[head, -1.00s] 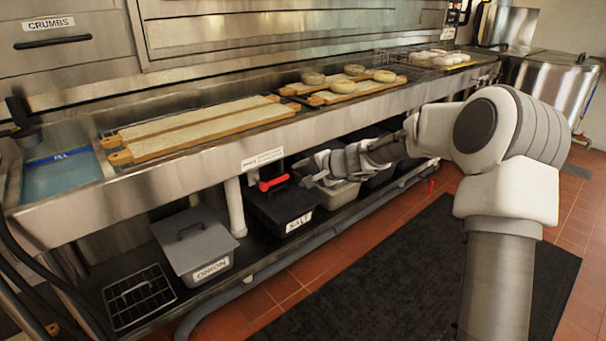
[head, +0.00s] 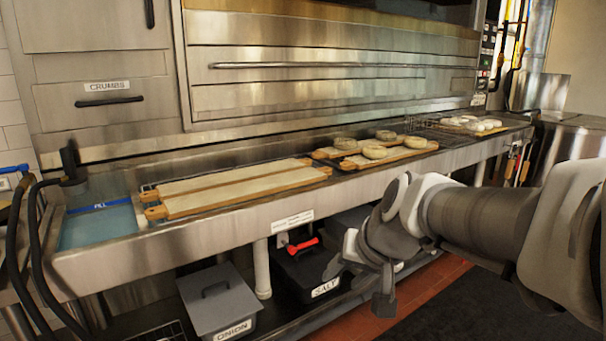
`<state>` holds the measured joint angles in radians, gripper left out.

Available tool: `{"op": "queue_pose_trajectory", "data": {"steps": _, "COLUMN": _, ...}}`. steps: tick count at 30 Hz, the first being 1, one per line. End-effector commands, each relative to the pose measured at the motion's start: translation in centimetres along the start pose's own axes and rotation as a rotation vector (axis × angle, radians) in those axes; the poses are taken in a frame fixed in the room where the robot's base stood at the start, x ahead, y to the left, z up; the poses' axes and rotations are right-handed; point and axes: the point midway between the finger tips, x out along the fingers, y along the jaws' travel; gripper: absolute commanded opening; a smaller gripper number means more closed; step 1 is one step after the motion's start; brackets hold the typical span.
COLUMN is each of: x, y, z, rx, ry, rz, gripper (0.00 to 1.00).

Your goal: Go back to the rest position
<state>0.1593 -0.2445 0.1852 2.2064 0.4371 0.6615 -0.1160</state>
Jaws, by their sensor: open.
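My gripper (head: 358,284) hangs at the end of my arm, which reaches in from the right of the head view. The gripper is open, its two fingers spread apart and pointing down and left. Nothing shows between them. It is in front of the steel counter's lower edge, to the right of the black salt bin (head: 312,272) with a red-handled scoop (head: 303,245) on top. My arm hides part of the lower shelf and the counter front.
The steel counter (head: 230,228) carries two empty wooden boards (head: 235,191), boards with several bagels (head: 375,152), and more bagels (head: 475,124) at the far right. A water basin (head: 98,225) is at left. The onion bin (head: 218,300) sits below. A dark mat (head: 470,315) covers open floor.

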Motion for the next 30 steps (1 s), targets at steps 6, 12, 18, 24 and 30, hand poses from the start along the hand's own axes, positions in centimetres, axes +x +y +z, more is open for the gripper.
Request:
{"op": "queue_pose_trajectory", "data": {"steps": 6, "x": -5.1, "y": 3.0, "z": 5.9, "rx": -0.116, "ry": -0.005, "rz": 0.114, "gripper": 0.51}}
{"op": "queue_pose_trajectory", "data": {"steps": 12, "x": -7.9, "y": 6.0, "z": 10.8, "rx": -0.167, "ry": -0.023, "rz": 0.197, "gripper": 0.51}}
{"op": "queue_pose_trajectory", "data": {"steps": 18, "x": -11.1, "y": 7.0, "z": 12.1, "rx": -0.188, "ry": -0.037, "rz": 0.243, "gripper": 0.51}}
{"op": "queue_pose_trajectory", "data": {"steps": 24, "x": -14.8, "y": 5.7, "z": 9.9, "rx": -0.187, "ry": -0.037, "rz": 0.242, "gripper": 0.51}}
{"op": "queue_pose_trajectory", "data": {"steps": 30, "x": -19.2, "y": 4.1, "z": 7.3, "rx": -0.187, "ry": -0.037, "rz": 0.242, "gripper": 0.51}}
